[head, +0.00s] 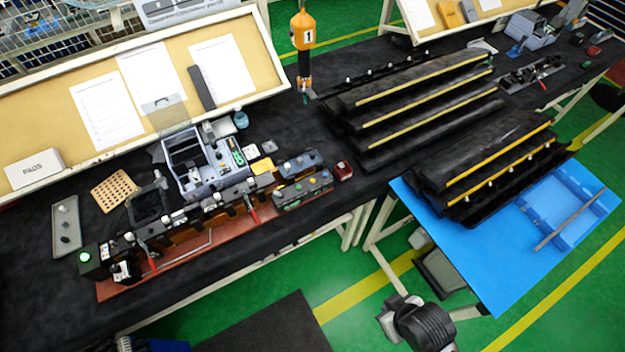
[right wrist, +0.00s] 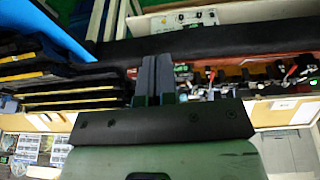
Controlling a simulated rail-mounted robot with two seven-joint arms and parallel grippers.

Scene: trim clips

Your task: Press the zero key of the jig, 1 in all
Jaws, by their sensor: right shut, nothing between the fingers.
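The jig (head: 180,245) stands on a long red-brown base near the front edge of the black bench, left of centre in the head view. It carries black clamps and red-handled levers. A box with coloured buttons (head: 303,192) stands at its right end, and a black box with a lit green button (head: 86,258) at its left end. The key labels are too small to read. My right gripper (head: 420,325) is in front of the bench, low in the head view, clear of the jig. Its fingers are shut and empty in the right wrist view (right wrist: 155,78). My left gripper is not visible.
Black trim strips with yellow edges (head: 425,105) lie right of the jig. A blue mat (head: 470,265) holds a blue tray (head: 590,190). An orange hanging tool (head: 303,30) is above the bench. A grey device (head: 190,165) stands behind the jig.

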